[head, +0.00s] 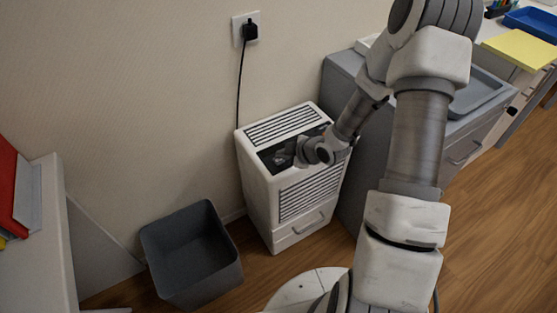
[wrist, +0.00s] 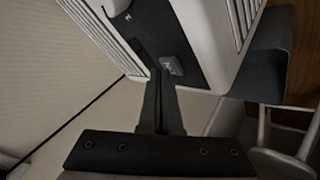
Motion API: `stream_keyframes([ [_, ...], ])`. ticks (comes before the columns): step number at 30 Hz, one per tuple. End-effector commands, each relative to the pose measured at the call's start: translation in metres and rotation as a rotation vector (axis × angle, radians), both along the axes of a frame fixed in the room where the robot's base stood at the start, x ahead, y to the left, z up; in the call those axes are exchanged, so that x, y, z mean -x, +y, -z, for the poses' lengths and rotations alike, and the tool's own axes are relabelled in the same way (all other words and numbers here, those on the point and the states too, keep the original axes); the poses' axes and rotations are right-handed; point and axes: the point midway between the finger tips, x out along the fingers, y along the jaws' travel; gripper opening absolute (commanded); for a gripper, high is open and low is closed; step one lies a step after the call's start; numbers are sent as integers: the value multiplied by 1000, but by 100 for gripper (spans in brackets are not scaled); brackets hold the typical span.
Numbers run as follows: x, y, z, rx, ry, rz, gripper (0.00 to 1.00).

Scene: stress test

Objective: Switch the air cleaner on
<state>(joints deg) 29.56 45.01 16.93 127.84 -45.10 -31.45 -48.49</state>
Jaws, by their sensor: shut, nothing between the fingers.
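The air cleaner (head: 310,193) is a white box standing on the floor against the wall, with slatted vents and a dark sunken panel (wrist: 150,30) on its top. A small grey rectangular button (wrist: 172,66) with a light mark sits on that panel. My gripper (head: 297,155) is over the panel in the head view. In the wrist view my gripper (wrist: 159,76) is shut and empty, its tips close beside the button at its lower left. I cannot tell whether the tips touch the panel. In the head view my gripper and wrist hide part of the panel.
A black plug (head: 250,31) sits in the wall socket, its cord running down behind the air cleaner. An open grey bin (head: 192,281) stands to the left. A grey cabinet (head: 343,78) stands close on the right. A white desk (head: 48,230) is at far left.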

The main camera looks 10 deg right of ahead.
Motion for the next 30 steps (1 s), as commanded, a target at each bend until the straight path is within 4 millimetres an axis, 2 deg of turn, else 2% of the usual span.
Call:
stream_keyframes([
  [19,0,0,4,1,0,-1,0],
  [30,0,0,-7,1,-2,-1,0],
])
